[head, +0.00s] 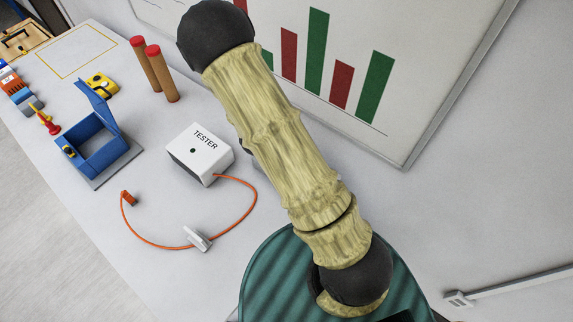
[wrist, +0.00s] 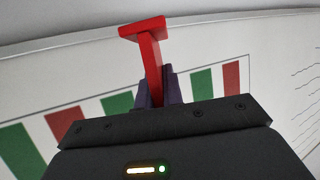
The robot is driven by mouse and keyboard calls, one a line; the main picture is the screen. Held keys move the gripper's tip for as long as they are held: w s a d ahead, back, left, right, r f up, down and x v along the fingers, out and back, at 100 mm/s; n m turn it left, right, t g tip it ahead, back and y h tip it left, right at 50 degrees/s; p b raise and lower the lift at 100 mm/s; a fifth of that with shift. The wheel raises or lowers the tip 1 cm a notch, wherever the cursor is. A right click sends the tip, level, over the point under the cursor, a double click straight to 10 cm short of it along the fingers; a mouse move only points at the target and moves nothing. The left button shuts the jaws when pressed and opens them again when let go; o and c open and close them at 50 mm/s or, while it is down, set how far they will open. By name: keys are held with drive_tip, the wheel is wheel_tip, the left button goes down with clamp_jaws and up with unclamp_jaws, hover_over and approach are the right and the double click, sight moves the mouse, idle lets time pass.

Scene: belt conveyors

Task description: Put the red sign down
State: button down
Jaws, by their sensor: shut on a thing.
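The red sign (wrist: 150,48) is in the wrist view, a red post with a short flat bar across its far end. My gripper (wrist: 159,88) is shut on the post, with a dark finger on either side of it. The sign points away from the wrist, in front of a white chart board. The part of the post between the fingers is partly hidden. In the head view my arm crosses the middle, and neither my gripper nor the red sign shows there.
The white table holds a TESTER box (head: 200,152) with an orange cable (head: 150,242), an open blue box (head: 97,146), two red-topped rods (head: 161,76) and a yellow item (head: 103,85). A yellow-outlined area (head: 76,51) is empty. The chart board (head: 420,110) stands behind.

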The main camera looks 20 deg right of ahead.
drive_tip(key=shift+s+a+f+m+g+h+b, duration=0.1)
drive_tip(key=shift+s+m+g+h+b, duration=0.2)
drive_tip(key=shift+m+h+b, duration=0.15)
drive_tip(key=shift+s+a+f+m+g+h+b, duration=0.1)
drive_tip(key=shift+s+m+g+h+b, duration=0.25)
drive_tip(key=shift+m, duration=0.2)
drive_tip(key=s+a+m+b, duration=0.1)
drive_tip(key=s+m+g+h+b, duration=0.1)
drive_tip(key=s+a+f+g+h+b, duration=0.1)
drive_tip(key=s, duration=0.1)
drive_tip(key=shift+a+m+g, duration=0.25)
drive_tip(key=shift+a+m, duration=0.05)
drive_tip(key=shift+m, duration=0.1)
drive_tip(key=shift+f, duration=0.15)
drive_tip(key=shift+w+f+p, duration=0.1)
drive_tip(key=shift+f+p, duration=0.3)
drive_tip(key=shift+f, duration=2.45)
drive_tip(key=shift+f, duration=0.1)
drive_tip(key=shift+f+p, duration=0.35)
drive_tip(key=shift+f, duration=1.6)
